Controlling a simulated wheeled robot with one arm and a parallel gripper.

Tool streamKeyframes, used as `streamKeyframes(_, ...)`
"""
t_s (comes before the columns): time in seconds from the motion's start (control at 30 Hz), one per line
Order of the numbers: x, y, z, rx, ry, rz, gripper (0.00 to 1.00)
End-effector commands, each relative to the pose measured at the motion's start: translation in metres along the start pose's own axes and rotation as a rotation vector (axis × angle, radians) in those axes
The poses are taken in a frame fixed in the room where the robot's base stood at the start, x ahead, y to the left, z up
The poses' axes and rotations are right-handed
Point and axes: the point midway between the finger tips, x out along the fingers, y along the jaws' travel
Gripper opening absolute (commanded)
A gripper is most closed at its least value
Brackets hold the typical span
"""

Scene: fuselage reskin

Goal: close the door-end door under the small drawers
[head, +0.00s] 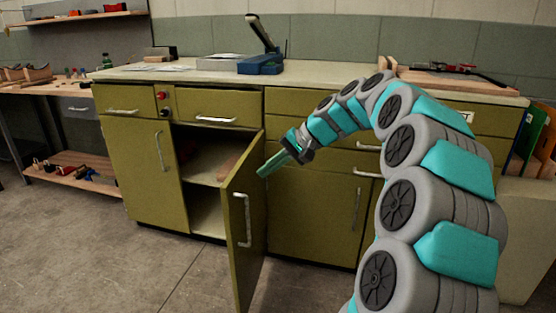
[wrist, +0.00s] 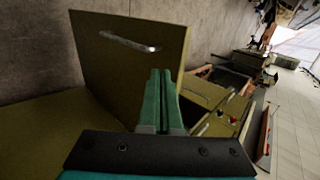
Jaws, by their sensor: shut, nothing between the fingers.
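An olive cabinet door (head: 248,235) stands open, swung outward from its right-hand edge, below the drawers (head: 215,95). Its outer face, with a silver handle (head: 242,218), faces right. Shelves (head: 205,165) show inside the open bay. My gripper (head: 261,173) is shut and empty, on the outer-face side near the door's upper part. In the wrist view the green fingers (wrist: 159,75) are together, in front of the door's outer face (wrist: 135,65) and its handle (wrist: 130,41). I cannot tell whether the fingertips touch the door.
A closed door (head: 143,170) is left of the open bay. More closed fronts (head: 315,205) lie right of it. A blue tool (head: 262,63) stands on the worktop (head: 200,75). Bare floor (head: 165,265) lies in front at left. A side bench (head: 70,160) is far left.

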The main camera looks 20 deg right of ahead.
Motion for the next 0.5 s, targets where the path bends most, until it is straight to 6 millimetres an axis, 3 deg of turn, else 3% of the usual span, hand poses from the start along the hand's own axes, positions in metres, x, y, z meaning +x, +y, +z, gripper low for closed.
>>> streamKeyframes(0.2, 0.039, -0.005, 0.0, -0.002, 0.0, 0.002, 0.0)
streamKeyframes(0.5, 0.059, -0.026, 0.0, -0.002, 0.002, 0.001, 0.0)
